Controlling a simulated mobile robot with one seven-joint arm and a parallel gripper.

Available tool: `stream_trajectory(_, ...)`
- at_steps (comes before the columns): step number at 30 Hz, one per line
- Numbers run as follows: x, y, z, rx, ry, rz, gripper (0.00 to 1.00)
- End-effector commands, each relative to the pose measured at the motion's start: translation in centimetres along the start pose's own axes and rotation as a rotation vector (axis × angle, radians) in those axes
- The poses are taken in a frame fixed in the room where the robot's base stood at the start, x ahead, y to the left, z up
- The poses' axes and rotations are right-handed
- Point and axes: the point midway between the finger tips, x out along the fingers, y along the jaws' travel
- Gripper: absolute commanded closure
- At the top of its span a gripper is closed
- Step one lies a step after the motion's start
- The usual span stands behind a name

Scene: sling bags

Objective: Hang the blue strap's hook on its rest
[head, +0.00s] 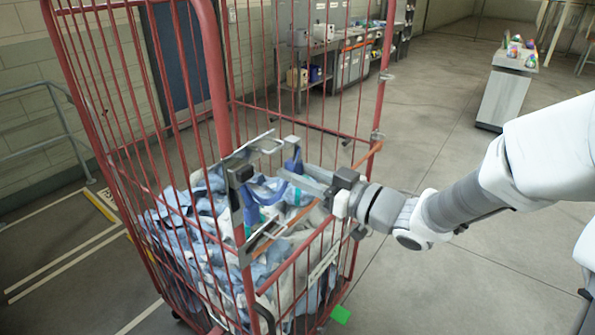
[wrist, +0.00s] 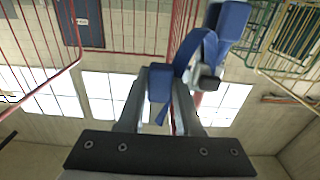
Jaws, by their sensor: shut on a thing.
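My gripper (head: 290,178) reaches from the right over the top of a red cage trolley (head: 216,95). In the wrist view its two fingers (wrist: 160,92) are closed around a small blue block on the blue strap (wrist: 187,52). The strap curves up to a larger blue piece (wrist: 229,22) beside a grey and black knob (wrist: 209,84). In the head view the blue strap (head: 268,194) loops just left of the fingertips, beside a grey metal frame (head: 262,146) at the trolley's rim. I cannot tell the hook from the rest, or whether they touch.
The trolley holds a heap of blue and white cloth (head: 190,215). Its upright red bars stand close to my gripper. A shelf with bins (head: 345,60) stands at the back, and a grey stand (head: 503,92) at the far right.

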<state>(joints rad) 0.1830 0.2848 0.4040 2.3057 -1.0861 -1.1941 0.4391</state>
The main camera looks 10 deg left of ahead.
Motion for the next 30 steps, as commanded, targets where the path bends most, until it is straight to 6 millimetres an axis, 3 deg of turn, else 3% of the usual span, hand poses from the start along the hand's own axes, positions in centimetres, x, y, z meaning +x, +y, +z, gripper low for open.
stream_trajectory(10,0.3,0.0,0.0,0.000,0.000,0.000,1.00)
stream_trajectory(30,2.9,0.0,0.1,0.000,0.001,-0.001,1.00)
